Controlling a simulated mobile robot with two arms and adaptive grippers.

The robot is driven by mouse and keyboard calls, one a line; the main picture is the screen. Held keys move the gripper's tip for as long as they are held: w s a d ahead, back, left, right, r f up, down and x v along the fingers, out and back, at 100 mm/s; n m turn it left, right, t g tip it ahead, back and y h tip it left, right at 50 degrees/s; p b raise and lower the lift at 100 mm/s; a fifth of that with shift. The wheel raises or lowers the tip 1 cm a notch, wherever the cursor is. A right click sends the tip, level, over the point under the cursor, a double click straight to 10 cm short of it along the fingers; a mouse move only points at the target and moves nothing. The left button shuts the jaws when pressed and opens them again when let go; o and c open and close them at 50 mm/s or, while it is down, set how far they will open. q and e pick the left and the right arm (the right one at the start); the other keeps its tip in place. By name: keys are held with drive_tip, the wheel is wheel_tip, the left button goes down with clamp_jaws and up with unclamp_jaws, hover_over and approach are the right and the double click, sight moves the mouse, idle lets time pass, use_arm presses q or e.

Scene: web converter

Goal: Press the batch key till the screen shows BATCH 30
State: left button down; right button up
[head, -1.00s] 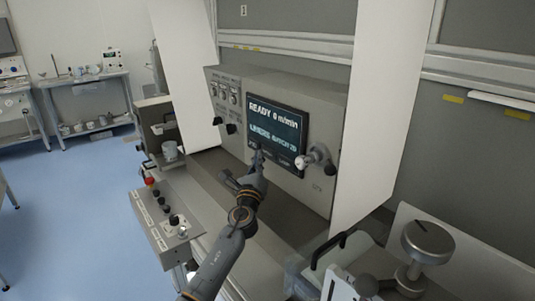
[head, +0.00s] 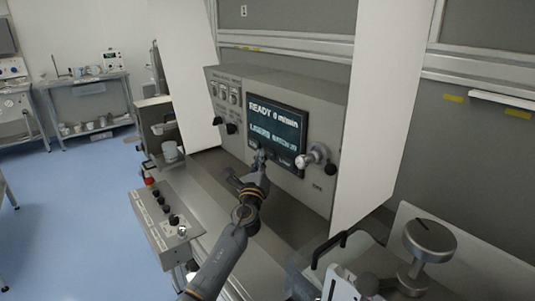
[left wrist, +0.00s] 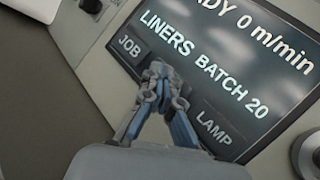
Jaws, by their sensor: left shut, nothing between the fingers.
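The dark screen (head: 278,126) on the grey machine panel reads READY 0 m/min. In the left wrist view the screen (left wrist: 235,65) reads LINERS BATCH 20. Below the text, a JOB key (left wrist: 131,46) and a LAMP key (left wrist: 214,127) show on the lower strip. The strip between them is hidden behind my fingers, so no batch key label is visible. My left gripper (head: 258,158) is shut and empty, its tips at the lower edge of the screen. In the left wrist view its fingertips (left wrist: 160,75) lie between the two keys; whether they touch is unclear. My right gripper is not in view.
A round knob (head: 305,161) projects right of the screen. Toggle switches (head: 225,93) sit at its upper left. A control box (head: 165,217) with black knobs stands at the front left. White panels (head: 385,120) flank the machine.

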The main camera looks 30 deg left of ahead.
use_arm(q)
drive_tip(key=shift+w+d+b, duration=0.25)
drive_tip(key=shift+w+b, duration=0.05)
drive_tip(key=shift+w, duration=0.2)
idle(0.4)
idle(0.3)
drive_tip(key=shift+s+a+p, duration=0.35)
drive_tip(key=shift+s+p, duration=0.15)
drive_tip(key=shift+s, duration=0.4)
drive_tip(key=s, duration=0.1)
drive_tip(key=s+a+p, duration=0.1)
drive_tip(key=s, duration=0.1)
drive_tip(key=s+a, duration=0.1)
drive_tip(key=shift+s+p, duration=0.3)
drive_tip(key=shift+p, duration=0.05)
drive_tip(key=shift+f, duration=0.1)
idle(0.4)
